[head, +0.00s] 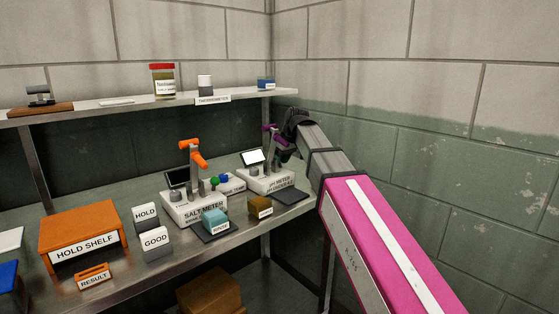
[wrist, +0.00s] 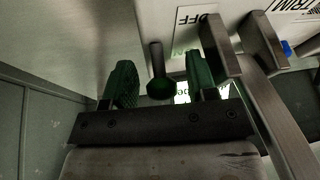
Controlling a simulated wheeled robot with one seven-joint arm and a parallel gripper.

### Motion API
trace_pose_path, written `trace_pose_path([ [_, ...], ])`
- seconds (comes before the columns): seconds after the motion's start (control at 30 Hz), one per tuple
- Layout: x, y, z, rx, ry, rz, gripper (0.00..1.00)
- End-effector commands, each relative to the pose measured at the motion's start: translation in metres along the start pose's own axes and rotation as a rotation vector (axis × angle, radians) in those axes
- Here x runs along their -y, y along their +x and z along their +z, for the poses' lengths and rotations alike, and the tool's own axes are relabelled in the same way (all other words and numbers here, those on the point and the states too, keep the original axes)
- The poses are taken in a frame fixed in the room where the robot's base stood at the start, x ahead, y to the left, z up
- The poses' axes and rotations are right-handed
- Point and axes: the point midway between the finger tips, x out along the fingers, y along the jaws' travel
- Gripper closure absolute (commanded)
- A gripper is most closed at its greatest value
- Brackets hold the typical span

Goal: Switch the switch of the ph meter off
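The pH meter (head: 265,181) is a white box on the bench by the right corner, with a screen on it and a purple part above. My gripper (head: 287,143) is at its right side, partly hidden by its own wrist. In the wrist view, my gripper (wrist: 160,68) has two green fingers spread apart. A dark lever with a rounded end (wrist: 157,72), apparently the switch, stands between them. It looks closer to the right finger; contact cannot be told. An OFF label (wrist: 200,22) is beside the lever on the white face. The switch is hidden in the head view.
The salt meter (head: 194,207), with an orange arm, stands left of the pH meter. Small blocks and dark pads lie in front. An orange hold shelf (head: 80,231) is at left. A shelf (head: 130,109) runs above, and a block wall (head: 440,150) bounds the right.

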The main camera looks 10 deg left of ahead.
Motion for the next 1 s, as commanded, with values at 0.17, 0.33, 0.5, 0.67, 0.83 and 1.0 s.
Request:
trace_pose_path([
  [0.17,0.0,0.0,0.0,0.0,0.0,0.0,0.93],
  [0.33,0.0,0.0,0.001,-0.005,-0.001,0.001,0.93],
  [0.5,0.001,-0.001,0.003,-0.046,-0.005,0.006,0.93],
  [0.67,0.002,-0.003,0.007,-0.132,-0.019,0.018,0.93],
  [0.83,0.003,-0.005,0.012,-0.257,-0.037,0.034,0.93],
  [1.0,0.004,-0.006,0.015,-0.382,-0.055,0.049,0.93],
])
